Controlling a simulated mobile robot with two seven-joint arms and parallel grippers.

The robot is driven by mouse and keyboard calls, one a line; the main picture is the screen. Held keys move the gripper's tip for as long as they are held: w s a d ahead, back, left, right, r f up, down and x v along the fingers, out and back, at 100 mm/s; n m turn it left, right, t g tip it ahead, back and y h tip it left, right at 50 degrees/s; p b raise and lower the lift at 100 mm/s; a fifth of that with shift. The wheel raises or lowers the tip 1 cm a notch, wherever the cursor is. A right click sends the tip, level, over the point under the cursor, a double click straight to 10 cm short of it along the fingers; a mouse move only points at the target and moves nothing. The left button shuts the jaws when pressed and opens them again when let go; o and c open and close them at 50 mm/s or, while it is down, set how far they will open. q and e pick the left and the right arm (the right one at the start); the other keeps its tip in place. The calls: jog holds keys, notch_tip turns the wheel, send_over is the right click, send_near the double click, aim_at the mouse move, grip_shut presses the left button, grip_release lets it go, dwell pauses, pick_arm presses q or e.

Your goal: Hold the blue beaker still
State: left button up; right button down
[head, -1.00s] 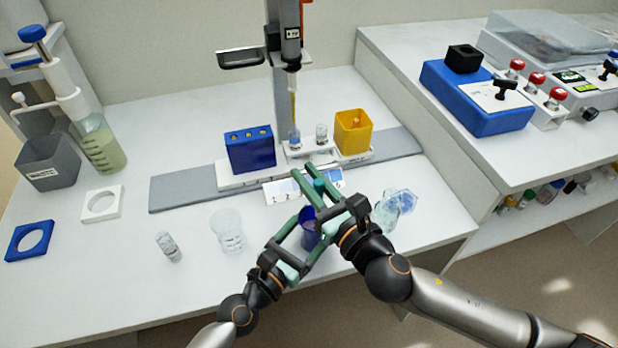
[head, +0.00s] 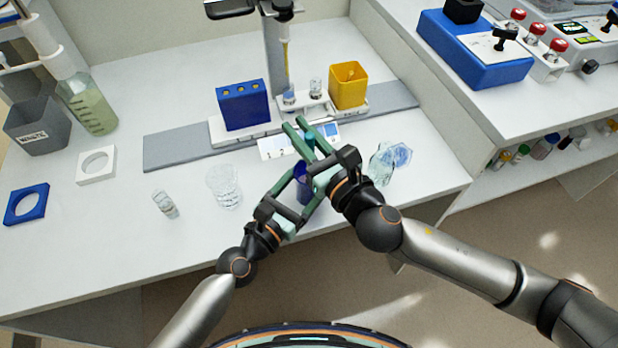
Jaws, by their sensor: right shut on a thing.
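The blue beaker (head: 303,188) stands near the front of the bench, partly hidden by my grippers. My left gripper (head: 306,184) has its green fingers on either side of the beaker; whether they press on it is unclear. My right gripper (head: 302,130) reaches in from the right, above and behind the beaker, with its fingers pointing to the back left. It is shut on a small teal thing (head: 309,139), mostly hidden between the fingers.
Clear glassware (head: 382,165) is close to my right wrist. Behind are a blue block (head: 243,105) and a yellow container (head: 348,86).

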notch_tip(320, 180, up, 11)
dwell(1.6)
dwell(0.3)
pick_arm(q)
jog(key=o, duration=1.4)
jog(key=shift+s, duration=0.1)
jog(key=v, duration=1.1)
jog(key=shift+s+a, duration=0.25)
jog(key=shift+a, duration=0.1)
